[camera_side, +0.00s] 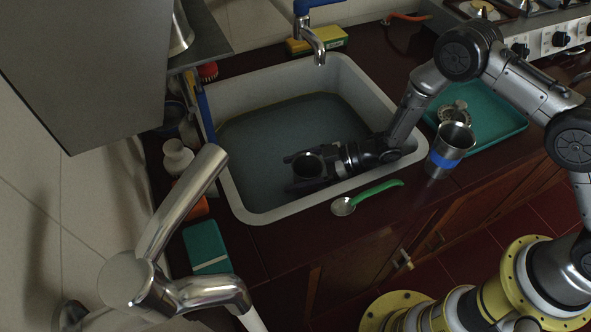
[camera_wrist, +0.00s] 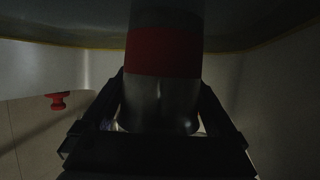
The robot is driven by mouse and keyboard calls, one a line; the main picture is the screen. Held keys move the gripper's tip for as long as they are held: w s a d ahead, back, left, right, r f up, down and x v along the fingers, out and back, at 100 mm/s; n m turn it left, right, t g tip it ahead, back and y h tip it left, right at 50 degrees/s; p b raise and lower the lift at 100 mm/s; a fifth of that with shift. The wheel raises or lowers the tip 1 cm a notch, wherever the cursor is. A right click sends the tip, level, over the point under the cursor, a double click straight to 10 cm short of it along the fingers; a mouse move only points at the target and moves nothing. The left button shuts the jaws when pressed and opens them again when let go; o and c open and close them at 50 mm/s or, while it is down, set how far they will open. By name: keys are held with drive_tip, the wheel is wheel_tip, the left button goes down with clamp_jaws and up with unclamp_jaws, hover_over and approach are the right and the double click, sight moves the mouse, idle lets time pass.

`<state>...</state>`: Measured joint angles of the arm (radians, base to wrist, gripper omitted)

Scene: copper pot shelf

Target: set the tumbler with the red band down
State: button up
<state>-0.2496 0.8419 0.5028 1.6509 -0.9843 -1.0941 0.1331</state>
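The tumbler with the red band (camera_wrist: 163,52) stands between the two fingers of my gripper (camera_wrist: 163,105) in the wrist view; the fingers press close on both sides of its metal body. In the side view my gripper (camera_side: 312,168) is low inside the sink, lying nearly level, with the dark round mouth of the tumbler (camera_side: 308,165) between its fingers. The tumbler looks upright. Its red band does not show from the side, and whether its base touches the sink floor is hidden.
The white sink (camera_side: 247,101) surrounds my gripper. A tumbler with a blue band (camera_side: 450,150) stands on the counter at right, by a teal tray (camera_side: 497,113). A green-handled spoon (camera_side: 366,196) lies at the front rim. The faucet (camera_side: 316,45) stands behind.

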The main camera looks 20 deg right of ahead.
drive_tip(key=shift+r, duration=0.25)
drive_tip(key=v, duration=0.2)
drive_tip(key=shift+d, duration=0.25)
wheel_tip(320, 180, up, 7)
drive_tip(key=shift+s, duration=0.2)
drive_tip(key=shift+d+r, duration=0.1)
drive_tip(key=shift+d, duration=0.05)
